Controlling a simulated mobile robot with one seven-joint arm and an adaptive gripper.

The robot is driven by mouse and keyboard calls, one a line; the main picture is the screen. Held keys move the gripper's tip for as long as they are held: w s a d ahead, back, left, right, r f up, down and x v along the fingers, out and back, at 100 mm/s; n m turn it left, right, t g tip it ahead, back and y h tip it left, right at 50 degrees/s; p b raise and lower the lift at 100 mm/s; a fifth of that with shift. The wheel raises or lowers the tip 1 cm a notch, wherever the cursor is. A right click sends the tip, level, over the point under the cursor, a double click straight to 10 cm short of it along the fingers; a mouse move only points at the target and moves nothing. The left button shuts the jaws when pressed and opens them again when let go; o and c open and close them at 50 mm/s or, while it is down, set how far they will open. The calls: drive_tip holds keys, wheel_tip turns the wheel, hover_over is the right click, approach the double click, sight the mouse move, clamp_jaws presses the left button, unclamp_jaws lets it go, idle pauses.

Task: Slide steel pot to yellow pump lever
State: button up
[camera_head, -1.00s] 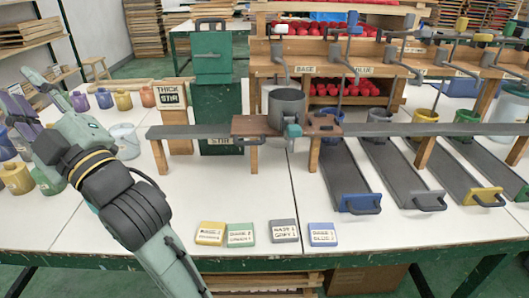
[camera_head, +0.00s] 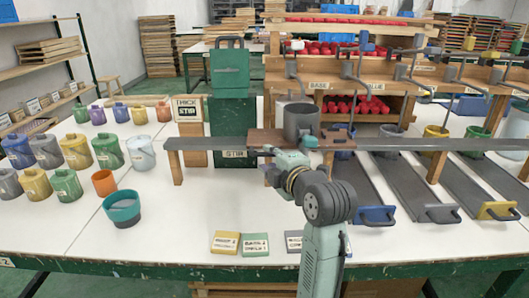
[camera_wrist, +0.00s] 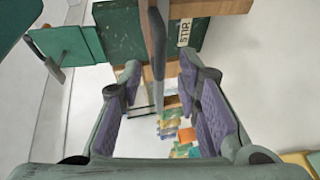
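The grey steel pot (camera_head: 300,122) stands upright on a brown carriage (camera_head: 262,137) on the long grey rail (camera_head: 400,144). The yellow-topped lever (camera_head: 468,43) is far to the right, past the blue one. My gripper (camera_head: 265,152) is at the carriage's front, just below and left of the pot, and partly hides the carriage. Nothing is visibly clasped. The pot does not show there.
A green stir box (camera_head: 232,130) stands behind the rail's left part. Several coloured cups (camera_head: 75,152) and a teal bowl (camera_head: 122,208) stand at left. Sloped chutes with handles (camera_head: 377,215) lie at right. Labelled cards (camera_head: 255,244) lie near the front edge.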

sight(265, 155)
drive_tip(key=shift+p+x, duration=0.3)
drive_tip(key=shift+x, duration=1.9)
drive_tip(key=shift+c, duration=0.2)
clamp_jaws()
